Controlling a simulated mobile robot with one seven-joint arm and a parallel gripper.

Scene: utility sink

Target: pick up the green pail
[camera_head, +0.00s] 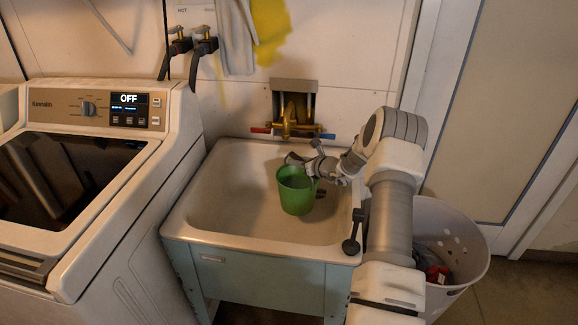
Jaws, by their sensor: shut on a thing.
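The green pail (296,194) is in the basin of the utility sink (213,205), right of its middle. It looks roughly upright with its open top facing up. My gripper (302,164) reaches in from the right and is shut on the pail at its upper rim. The fingertips are small and partly hidden behind the rim. I cannot tell whether the pail's base touches the basin floor.
A brass faucet (291,125) with red and blue handles is on the wall behind the basin. A washing machine (90,190) stands to the left. A white laundry basket (462,250) stands to the right. The basin's left part is clear.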

